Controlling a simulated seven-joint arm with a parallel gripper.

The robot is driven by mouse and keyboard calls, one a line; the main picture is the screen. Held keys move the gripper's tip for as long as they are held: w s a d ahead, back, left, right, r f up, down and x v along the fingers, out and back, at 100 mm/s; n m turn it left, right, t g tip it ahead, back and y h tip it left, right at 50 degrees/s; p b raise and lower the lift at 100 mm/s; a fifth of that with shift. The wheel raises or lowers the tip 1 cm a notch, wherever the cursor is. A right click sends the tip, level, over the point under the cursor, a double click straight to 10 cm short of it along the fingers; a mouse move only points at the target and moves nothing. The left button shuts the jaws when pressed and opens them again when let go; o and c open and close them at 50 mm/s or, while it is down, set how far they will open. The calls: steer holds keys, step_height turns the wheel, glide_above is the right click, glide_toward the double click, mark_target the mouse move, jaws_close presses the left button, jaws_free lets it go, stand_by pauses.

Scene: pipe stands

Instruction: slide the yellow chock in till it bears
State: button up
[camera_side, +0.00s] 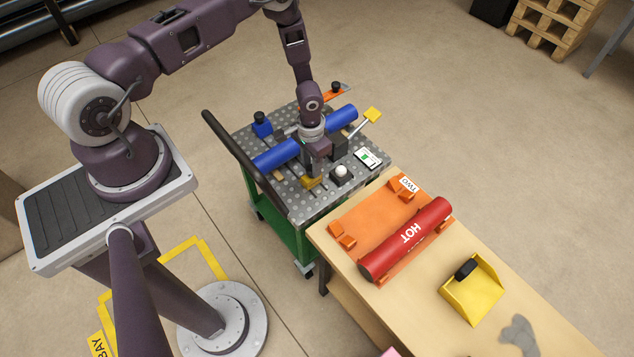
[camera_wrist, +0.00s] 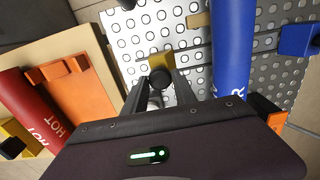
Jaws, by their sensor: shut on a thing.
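The yellow chock (camera_side: 311,183) sits on the perforated plate of the green cart, on the near side of the blue pipe (camera_side: 277,155). In the wrist view the chock (camera_wrist: 160,62) has a black knob (camera_wrist: 161,77), and my gripper (camera_wrist: 162,84) is shut on that knob. The blue pipe (camera_wrist: 232,45) is to the right there, with bare plate between it and the chock, so they look apart. In the side view my gripper (camera_side: 317,170) points down over the plate and partly hides the pipe's middle. The chock's underside is hidden.
A tan block (camera_wrist: 198,20) lies by the pipe's left side in the wrist view. A red HOT pipe (camera_side: 405,240) lies on the wooden table.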

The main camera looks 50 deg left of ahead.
steer(key=shift+a, duration=1.55)
steer(key=shift+a, duration=2.2)
steer(key=o, duration=0.8)
steer(key=shift+r, duration=0.1)
step_height(320, 180, up, 7)
